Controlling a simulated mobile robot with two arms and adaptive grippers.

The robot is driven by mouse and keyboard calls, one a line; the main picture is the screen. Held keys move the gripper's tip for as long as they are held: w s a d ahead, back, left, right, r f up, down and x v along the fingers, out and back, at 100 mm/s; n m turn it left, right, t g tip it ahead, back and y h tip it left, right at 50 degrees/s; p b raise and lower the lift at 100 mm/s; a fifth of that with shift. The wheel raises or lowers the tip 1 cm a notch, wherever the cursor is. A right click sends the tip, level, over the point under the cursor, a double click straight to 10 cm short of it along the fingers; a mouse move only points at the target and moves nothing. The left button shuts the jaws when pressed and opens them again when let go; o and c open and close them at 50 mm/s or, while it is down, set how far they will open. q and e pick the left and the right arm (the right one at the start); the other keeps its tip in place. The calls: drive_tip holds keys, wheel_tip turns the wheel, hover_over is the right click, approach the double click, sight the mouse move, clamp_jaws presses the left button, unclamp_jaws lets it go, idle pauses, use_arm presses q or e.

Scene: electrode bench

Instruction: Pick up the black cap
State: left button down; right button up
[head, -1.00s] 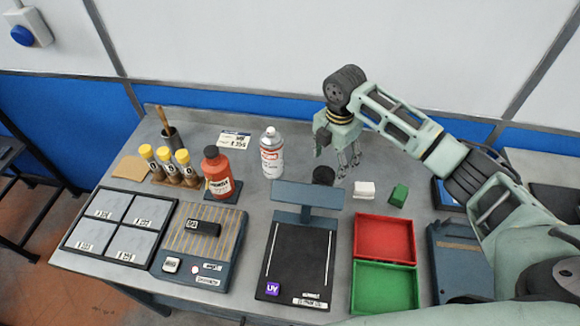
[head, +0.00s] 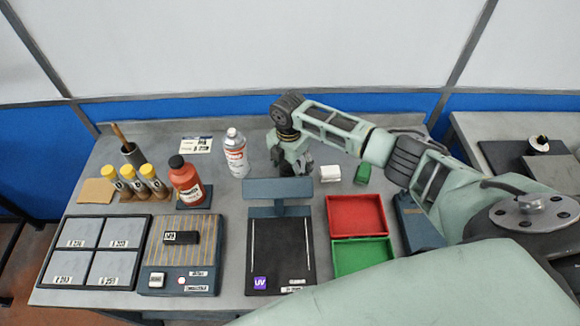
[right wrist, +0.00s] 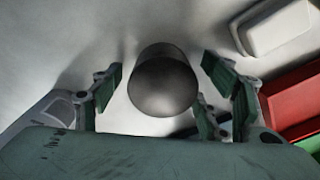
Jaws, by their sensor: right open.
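The black cap (right wrist: 163,85) is a dark, rounded cylinder standing on the grey bench in the right wrist view. My right gripper (right wrist: 164,72) is open, with its green-padded fingers on either side of the cap and visible gaps between them. In the head view my right gripper (head: 293,166) reaches down behind the dark blue raised bar and largely hides the cap. My left gripper is not in view.
In front are the blue stand's bar (head: 279,187), a red tray (head: 330,216) and a green tray (head: 336,260).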

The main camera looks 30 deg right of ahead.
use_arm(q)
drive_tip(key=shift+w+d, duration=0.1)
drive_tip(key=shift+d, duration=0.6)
use_arm(e)
drive_tip(key=c, duration=0.8)
drive_tip(key=shift+c, duration=0.2)
